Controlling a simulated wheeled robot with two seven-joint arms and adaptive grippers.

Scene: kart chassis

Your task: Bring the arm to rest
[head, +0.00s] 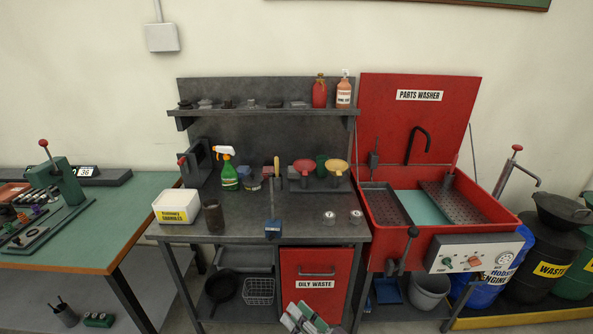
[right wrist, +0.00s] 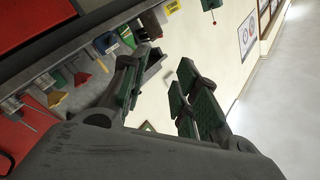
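My right gripper (head: 305,318) shows only as grey and green tips at the bottom edge of the head view, in front of the red oily waste bin (head: 317,278). In the right wrist view my right gripper (right wrist: 167,78) has its two green-padded fingers apart, with nothing between them. Its fingers touch nothing that I can see. Most of the right arm is outside the head view. My left gripper and left arm are not in view.
A green-topped table (head: 120,220) is at left.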

